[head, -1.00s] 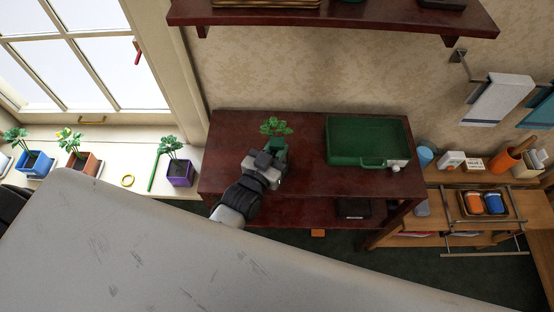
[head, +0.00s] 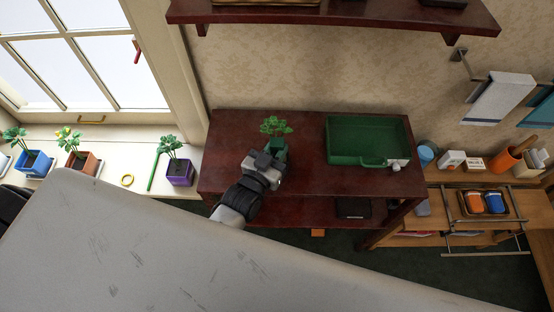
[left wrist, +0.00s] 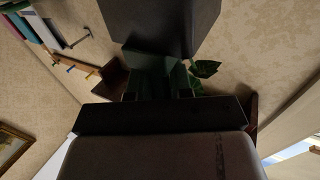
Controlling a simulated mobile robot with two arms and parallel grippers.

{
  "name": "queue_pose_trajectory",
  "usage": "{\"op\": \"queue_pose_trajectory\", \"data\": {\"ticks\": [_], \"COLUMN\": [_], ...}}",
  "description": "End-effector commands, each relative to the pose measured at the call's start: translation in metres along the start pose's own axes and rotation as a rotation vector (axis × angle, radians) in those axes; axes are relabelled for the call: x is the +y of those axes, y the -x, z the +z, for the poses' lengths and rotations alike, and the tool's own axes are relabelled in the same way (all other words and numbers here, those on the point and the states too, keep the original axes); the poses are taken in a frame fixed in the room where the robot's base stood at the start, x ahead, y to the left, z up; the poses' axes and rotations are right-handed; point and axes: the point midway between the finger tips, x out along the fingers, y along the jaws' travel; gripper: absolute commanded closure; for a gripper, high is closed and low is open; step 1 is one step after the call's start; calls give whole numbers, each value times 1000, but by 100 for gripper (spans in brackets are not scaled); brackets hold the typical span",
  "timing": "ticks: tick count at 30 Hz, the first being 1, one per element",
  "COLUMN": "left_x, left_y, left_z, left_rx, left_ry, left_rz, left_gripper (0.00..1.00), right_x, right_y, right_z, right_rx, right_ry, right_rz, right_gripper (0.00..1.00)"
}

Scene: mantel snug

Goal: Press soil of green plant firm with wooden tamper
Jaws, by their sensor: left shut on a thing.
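A leafy green plant (head: 276,126) stands in a green pot (head: 280,146) on the dark red-brown shelf unit (head: 310,180). My left gripper (head: 274,158) is at the pot's near side and is shut on it. In the left wrist view, the gripper (left wrist: 158,92) shows dark, with the green pot (left wrist: 152,66) between its fingers and some leaves (left wrist: 205,68) to the right. The soil is too small to make out. I see no wooden tamper that I can identify. My right gripper is not in view.
A green tray (head: 345,158) stands to the right on the same unit. A wall shelf (head: 340,14) hangs above. A large pale surface (head: 180,260) fills the foreground.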

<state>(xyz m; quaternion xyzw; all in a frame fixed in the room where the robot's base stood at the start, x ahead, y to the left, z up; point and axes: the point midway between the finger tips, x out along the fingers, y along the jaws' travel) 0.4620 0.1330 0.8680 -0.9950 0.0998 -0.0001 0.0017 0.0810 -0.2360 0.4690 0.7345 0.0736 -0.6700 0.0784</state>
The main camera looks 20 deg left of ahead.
Motion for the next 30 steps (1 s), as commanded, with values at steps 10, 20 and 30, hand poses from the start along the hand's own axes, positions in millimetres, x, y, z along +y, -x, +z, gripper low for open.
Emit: {"op": "queue_pose_trajectory", "data": {"ticks": [10, 20, 30], "left_x": [0, 0, 0], "left_y": [0, 0, 0], "left_z": [6, 9, 5], "left_rx": [1, -1, -4], "left_ry": [0, 0, 0], "left_rz": [0, 0, 0], "left_gripper": [100, 100, 100], "right_x": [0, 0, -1], "right_y": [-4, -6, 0], "right_z": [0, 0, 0], "right_rx": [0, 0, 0], "right_ry": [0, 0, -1], "right_rz": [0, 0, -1], "right_gripper": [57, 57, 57]}}
